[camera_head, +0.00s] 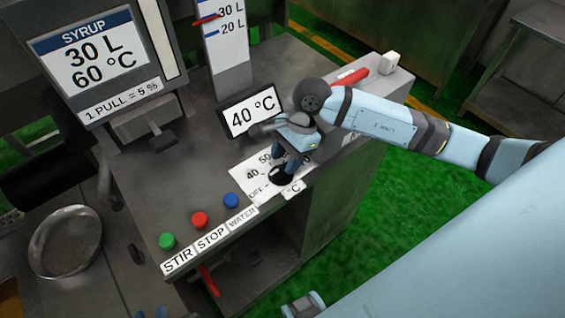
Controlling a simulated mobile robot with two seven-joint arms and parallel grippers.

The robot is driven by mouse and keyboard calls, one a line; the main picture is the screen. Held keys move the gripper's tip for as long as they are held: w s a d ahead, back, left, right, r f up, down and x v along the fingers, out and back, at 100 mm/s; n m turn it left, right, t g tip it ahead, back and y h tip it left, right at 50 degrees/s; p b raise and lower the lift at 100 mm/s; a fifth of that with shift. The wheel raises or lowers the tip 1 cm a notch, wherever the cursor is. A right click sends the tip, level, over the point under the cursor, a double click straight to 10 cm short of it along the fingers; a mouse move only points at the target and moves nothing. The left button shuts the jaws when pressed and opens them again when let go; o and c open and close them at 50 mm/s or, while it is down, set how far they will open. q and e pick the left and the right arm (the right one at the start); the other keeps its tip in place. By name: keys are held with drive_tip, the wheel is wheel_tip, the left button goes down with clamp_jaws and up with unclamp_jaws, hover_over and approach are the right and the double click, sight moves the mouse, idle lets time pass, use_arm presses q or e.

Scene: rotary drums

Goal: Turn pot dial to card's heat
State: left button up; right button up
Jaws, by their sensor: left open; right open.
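The order card (88,62) at the upper left reads SYRUP, 30 L, 60 °C. The black pot dial (281,177) sits on a white scale plate (245,183) where OFF, 40 and 50 show; the rest of the scale is hidden by my gripper. A small display (250,112) behind it reads 40 °C. My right gripper (288,168) points down at the dial with its fingers open, right over it; I cannot tell whether they touch it. The dial's pointer is not clear.
Green (167,241), red (200,219) and blue (231,200) buttons line the console's front edge, labelled STIR, STOP and WATER. A level gauge (229,45) stands behind. A red handle (350,79) lies at the back right. A round metal pan (66,241) is at left.

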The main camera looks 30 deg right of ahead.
sight(281, 172)
drive_tip(key=shift+x, duration=1.25)
clamp_jaws()
